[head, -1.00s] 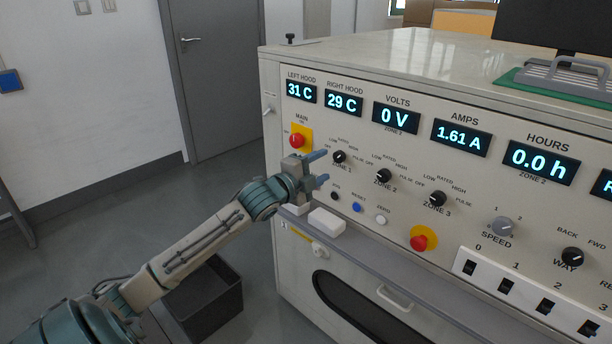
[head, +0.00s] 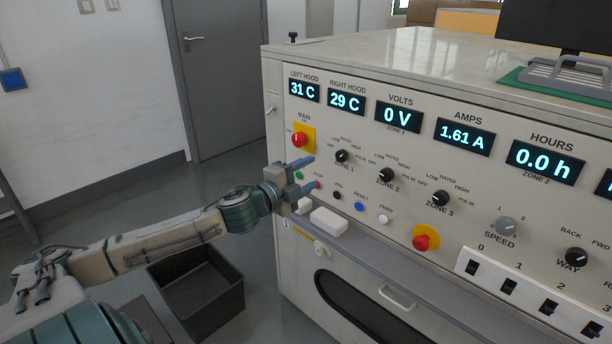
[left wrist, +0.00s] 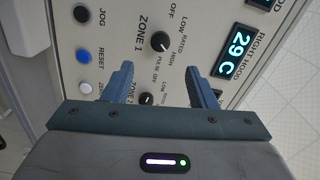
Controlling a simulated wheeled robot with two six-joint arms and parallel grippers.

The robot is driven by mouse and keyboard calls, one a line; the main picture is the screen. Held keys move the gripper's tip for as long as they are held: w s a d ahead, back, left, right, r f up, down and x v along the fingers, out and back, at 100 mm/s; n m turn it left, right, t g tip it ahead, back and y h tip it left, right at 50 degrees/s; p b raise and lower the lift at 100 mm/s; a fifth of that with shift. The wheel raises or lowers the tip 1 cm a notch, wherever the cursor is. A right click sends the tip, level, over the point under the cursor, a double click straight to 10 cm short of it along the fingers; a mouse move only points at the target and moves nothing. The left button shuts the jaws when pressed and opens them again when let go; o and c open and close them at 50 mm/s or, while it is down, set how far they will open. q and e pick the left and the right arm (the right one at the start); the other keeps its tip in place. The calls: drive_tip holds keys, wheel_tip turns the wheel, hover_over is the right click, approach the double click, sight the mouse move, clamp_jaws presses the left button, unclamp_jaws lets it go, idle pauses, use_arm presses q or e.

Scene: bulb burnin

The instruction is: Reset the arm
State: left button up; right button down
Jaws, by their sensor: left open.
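My left gripper (head: 308,174) is open and empty in front of the left part of the cream control panel (head: 370,138). Its two blue fingers point at the panel, below the red main switch (head: 299,139) and left of the zone 1 knob (head: 341,156). In the left wrist view the open fingers (left wrist: 161,82) stand apart, with the zone 1 knob (left wrist: 160,41) showing between and beyond them. I cannot tell whether a fingertip touches the panel. My right gripper is in neither view.
Blue reset (head: 359,207) and white zero (head: 383,219) buttons sit low on the panel. A white block (head: 328,221) rests on the ledge below. A dark open bin (head: 197,297) stands on the floor, left of the cabinet. The floor near the door (head: 215,75) is clear.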

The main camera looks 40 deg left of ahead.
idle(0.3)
